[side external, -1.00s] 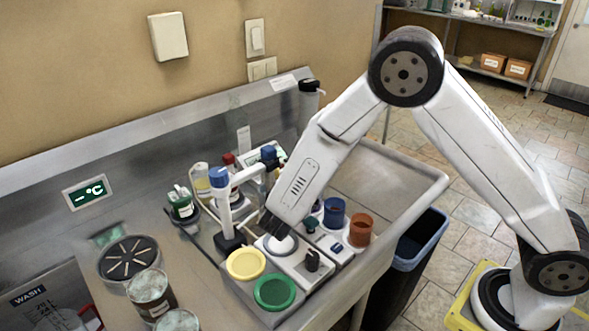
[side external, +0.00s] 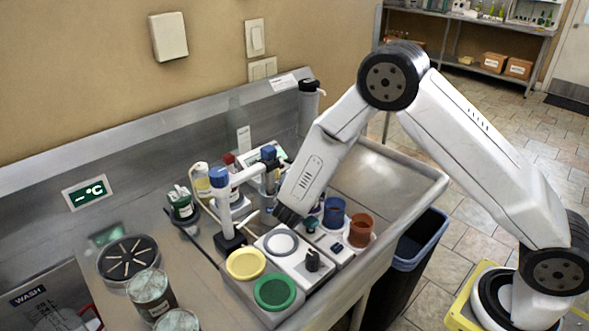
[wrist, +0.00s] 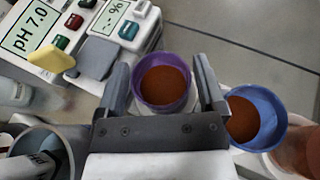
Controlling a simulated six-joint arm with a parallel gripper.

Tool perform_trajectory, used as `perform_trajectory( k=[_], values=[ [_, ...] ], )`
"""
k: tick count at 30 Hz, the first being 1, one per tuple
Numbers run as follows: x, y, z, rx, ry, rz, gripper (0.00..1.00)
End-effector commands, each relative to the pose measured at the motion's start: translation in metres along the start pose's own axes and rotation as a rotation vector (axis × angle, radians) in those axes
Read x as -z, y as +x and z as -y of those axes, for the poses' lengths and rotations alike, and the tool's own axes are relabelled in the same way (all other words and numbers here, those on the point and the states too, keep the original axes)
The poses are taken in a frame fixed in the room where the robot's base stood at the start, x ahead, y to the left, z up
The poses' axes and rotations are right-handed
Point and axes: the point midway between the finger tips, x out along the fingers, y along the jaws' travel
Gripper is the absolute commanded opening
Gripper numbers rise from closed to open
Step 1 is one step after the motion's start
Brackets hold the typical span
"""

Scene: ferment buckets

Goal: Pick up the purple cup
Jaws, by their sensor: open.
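The purple cup (wrist: 165,58) holds reddish-brown contents and stands upright. The fingers are open and nothing is gripped. In the side view my gripper (side external: 285,214) points down over the bench equipment, and the purple cup is mostly hidden behind it and the wrist.
A blue cup (wrist: 279,98) stands close by the right finger. An orange-brown cup (side external: 361,231) is beyond it. A pH meter (wrist: 35,28) sits at upper left in the wrist view. Yellow (side external: 246,264) and green (side external: 275,292) lids lie in front.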

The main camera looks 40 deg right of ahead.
Motion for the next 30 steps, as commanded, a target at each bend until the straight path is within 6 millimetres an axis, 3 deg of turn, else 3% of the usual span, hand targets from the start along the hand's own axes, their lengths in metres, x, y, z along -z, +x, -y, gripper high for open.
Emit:
perform_trajectory(
  k=[4,18,19,26,30],
  values=[
    [0.0001,0.0082,0.0003,0.001,0.000,0.000,0.88],
    [-0.0001,0.0082,0.0000,0.000,0.000,0.000,0.88],
    [-0.0001,0.0081,0.0000,0.000,0.000,0.000,0.85],
    [-0.0001,0.0081,0.0000,0.000,0.000,0.000,0.12],
    [-0.0003,0.0080,-0.0001,-0.001,0.000,0.000,0.09]
  ],
)
